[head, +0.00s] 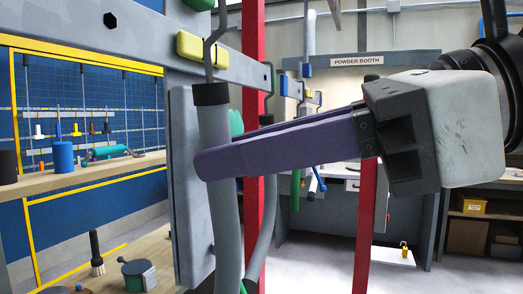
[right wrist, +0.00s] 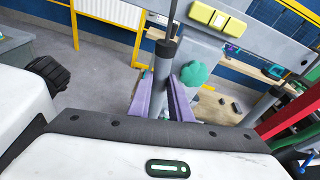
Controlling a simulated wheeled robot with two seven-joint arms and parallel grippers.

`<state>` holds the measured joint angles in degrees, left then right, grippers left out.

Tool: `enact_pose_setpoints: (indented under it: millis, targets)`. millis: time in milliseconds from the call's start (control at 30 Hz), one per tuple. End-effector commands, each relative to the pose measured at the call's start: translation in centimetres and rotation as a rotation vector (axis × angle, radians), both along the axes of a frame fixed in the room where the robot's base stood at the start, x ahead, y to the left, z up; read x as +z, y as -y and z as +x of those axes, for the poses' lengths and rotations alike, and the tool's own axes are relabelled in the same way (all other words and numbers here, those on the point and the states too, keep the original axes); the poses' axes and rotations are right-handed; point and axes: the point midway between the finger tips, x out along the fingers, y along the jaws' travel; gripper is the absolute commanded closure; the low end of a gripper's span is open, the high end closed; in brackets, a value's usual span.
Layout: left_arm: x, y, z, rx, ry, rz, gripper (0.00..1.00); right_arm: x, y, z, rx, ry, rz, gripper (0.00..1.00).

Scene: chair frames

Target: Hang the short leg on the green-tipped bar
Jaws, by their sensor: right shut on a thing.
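A grey tubular leg (head: 213,125) with a black collar hangs upright at the centre left of the head view. A bent metal hook rises from its collar past the yellow block (head: 203,46) and out of the picture. My right gripper (head: 207,163) reaches in from the right, its long purple fingers shut on the leg below the collar. The right wrist view shows the leg (right wrist: 162,75) between both fingers (right wrist: 161,100). A green block (head: 198,4), perhaps a bar tip, shows at the top edge; where the hook ends is hidden. My left gripper is not in view.
A grey beam (head: 250,70) crosses behind the leg, with a red post (head: 253,30). A second grey leg (head: 261,240) stands close behind. A green lobed knob (right wrist: 195,73) is beside the held leg. A wooden shelf (head: 90,174) is at left.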

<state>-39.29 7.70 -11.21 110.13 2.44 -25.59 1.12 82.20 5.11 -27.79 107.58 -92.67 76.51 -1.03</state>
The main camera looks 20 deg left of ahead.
Motion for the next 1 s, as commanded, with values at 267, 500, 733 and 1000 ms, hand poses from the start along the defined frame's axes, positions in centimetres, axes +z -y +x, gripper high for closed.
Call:
enact_pose_setpoints:
  millis: [267,500,733,1000]
  targets:
    - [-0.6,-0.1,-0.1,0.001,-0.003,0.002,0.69,0.0,0.1,-1.0,-0.004,0.003,0.001,1.00]
    - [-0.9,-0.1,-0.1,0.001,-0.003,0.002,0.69,0.1,0.0,-1.9,-0.007,0.002,0.002,1.00]
    - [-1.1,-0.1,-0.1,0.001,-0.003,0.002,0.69,0.2,0.0,-2.7,-0.008,0.001,0.002,1.00]
    - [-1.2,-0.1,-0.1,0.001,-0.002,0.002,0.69,0.3,0.0,-3.0,-0.009,-0.001,0.003,1.00]
